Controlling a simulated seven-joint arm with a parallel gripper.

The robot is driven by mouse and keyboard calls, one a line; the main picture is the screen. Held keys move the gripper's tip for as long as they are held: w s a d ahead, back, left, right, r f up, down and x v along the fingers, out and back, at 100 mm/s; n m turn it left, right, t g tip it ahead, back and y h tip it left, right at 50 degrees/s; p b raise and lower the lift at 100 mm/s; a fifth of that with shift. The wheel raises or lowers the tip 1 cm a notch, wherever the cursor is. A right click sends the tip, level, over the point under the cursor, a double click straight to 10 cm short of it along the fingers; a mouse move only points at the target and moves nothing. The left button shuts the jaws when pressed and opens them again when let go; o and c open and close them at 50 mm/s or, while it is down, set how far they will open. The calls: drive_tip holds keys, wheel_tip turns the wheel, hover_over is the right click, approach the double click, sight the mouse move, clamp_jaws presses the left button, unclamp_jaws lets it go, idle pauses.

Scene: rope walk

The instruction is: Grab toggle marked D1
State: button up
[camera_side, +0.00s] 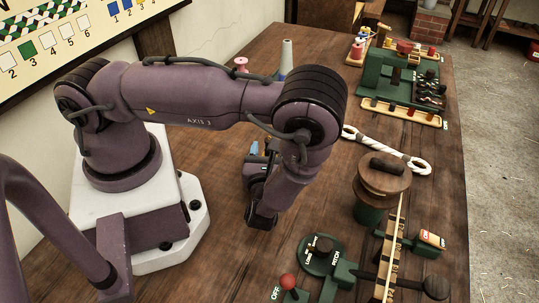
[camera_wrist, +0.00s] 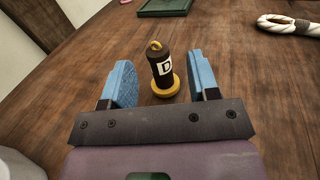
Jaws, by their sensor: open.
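A dark toggle (camera_wrist: 161,72) with a gold base ring, a gold loop on top and a white label stands upright on the wooden table in the wrist view. The letter D shows on the label; I cannot read a digit beside it. My gripper (camera_wrist: 160,66) is open, with its blue-padded fingers on either side of the toggle and a gap on both sides. In the side view my gripper (camera_side: 254,149) is low over the table beyond my wrist, mostly hidden, and I cannot make out the toggle there.
A white rope piece (camera_side: 385,150) lies to the right and also shows in the wrist view (camera_wrist: 290,24). A green tray (camera_wrist: 164,7) lies farther off. A wooden-topped winding device (camera_side: 382,178) and a green dial (camera_side: 321,252) stand at the near right. The table around the toggle is clear.

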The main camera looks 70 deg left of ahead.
drive_tip(key=x, duration=0.5)
drive_tip(key=shift+s+a+f, duration=0.1)
clamp_jaws()
